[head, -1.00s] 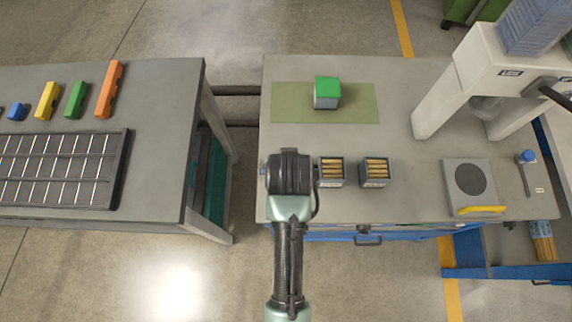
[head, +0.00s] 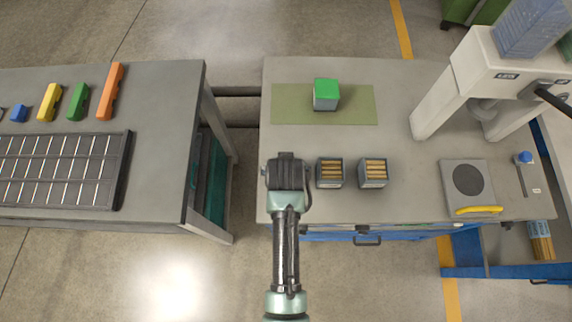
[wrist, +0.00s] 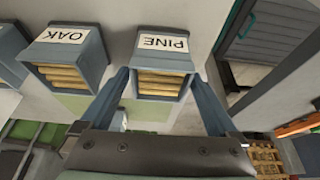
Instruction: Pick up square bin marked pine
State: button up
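The square bin marked PINE (wrist: 166,45) is blue-grey with a white label and holds light wooden pieces. It shows in the wrist view between the two fingers of my gripper (wrist: 162,78), which is open. The fingers appear at either side of the bin; I cannot tell whether they touch it.
A green-topped block (head: 326,94) sits on a green mat (head: 293,103). A scale (head: 468,183) and a white press (head: 437,103) stand to the right.

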jog(key=c, duration=1.2)
jog(key=shift+r, duration=0.1)
